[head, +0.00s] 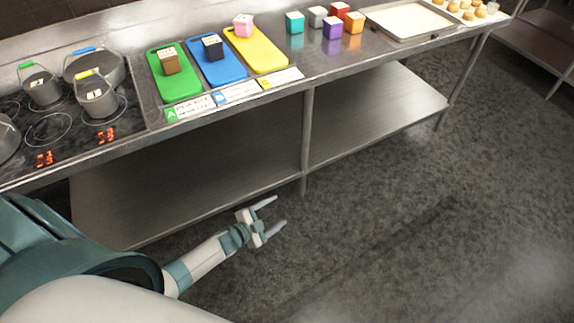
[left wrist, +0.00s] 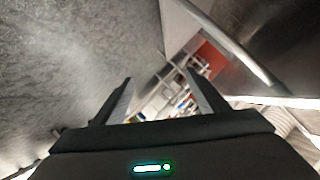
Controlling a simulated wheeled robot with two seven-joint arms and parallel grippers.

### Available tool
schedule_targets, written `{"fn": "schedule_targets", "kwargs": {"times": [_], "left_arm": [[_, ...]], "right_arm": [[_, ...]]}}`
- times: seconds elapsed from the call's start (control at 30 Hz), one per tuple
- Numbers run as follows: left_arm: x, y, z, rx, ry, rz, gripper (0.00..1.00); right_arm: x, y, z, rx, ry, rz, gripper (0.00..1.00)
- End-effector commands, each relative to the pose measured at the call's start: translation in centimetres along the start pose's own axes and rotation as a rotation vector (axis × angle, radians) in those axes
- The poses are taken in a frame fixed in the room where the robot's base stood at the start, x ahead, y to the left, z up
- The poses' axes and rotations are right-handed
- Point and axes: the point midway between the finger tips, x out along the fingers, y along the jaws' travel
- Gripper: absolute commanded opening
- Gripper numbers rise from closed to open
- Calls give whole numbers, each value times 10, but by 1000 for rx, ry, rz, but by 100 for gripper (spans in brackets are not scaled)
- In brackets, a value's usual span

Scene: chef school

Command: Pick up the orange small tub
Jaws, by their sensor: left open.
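The orange small tub (head: 353,22) stands on the steel counter, at the right of a small group of coloured tubs. A purple tub (head: 332,28) is to its left and a red tub (head: 340,10) is just behind it. My left gripper (head: 273,212) is low over the floor in front of the counter, well below and to the left of the orange tub. Its two fingers are apart with nothing between them. The left wrist view also shows the spread fingers (left wrist: 160,98). The orange tub cannot be made out in that view. My right gripper is not in view.
A teal tub (head: 295,22) and a grey tub (head: 317,16) stand left of the orange one. A pale tray (head: 412,21) lies to its right. Green, blue and yellow boards (head: 262,56) and a hob with pots (head: 96,98) are further left. The counter's lower shelf (head: 200,170) is bare.

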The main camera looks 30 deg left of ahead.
Motion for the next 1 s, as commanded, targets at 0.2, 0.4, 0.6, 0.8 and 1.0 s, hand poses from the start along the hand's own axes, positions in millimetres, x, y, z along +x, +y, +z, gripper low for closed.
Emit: {"fn": "schedule_targets", "kwargs": {"times": [0.2,0.4,0.6,0.8,1.0], "left_arm": [[-60,123,96,-249,-315,94,67],[-162,262,165,-485,-657,206,67],[-259,364,188,-645,-915,296,67],[-309,409,190,-717,-1037,338,67],[-316,415,190,-726,-1055,344,67]], "right_arm": [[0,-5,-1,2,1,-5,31],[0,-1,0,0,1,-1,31],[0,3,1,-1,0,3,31],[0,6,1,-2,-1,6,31],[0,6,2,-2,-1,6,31]]}}
